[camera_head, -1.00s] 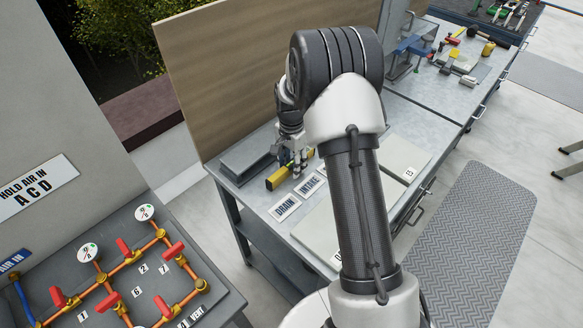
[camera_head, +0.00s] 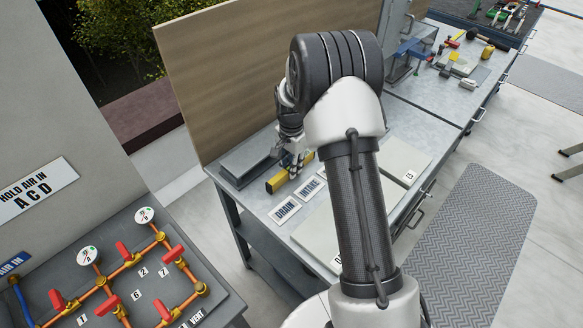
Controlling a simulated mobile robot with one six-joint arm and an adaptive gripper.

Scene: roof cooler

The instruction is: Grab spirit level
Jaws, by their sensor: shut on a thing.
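The spirit level (camera_head: 277,183) is a yellow bar with a dark end, low over or on the grey workbench near its left end. Its middle is hidden by my gripper (camera_head: 291,172), and a bit of its yellow far end shows to the right of the fingers. My gripper points down and is shut on the spirit level. I cannot tell from this view whether the level touches the bench top.
A dark grey flat box (camera_head: 245,160) lies just behind the level. DRAIN (camera_head: 286,209) and INTAKE (camera_head: 310,188) labels lie in front. A wooden board (camera_head: 235,75) stands behind the bench. A panel of orange pipes (camera_head: 140,262) is at lower left. Tools lie at the far right.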

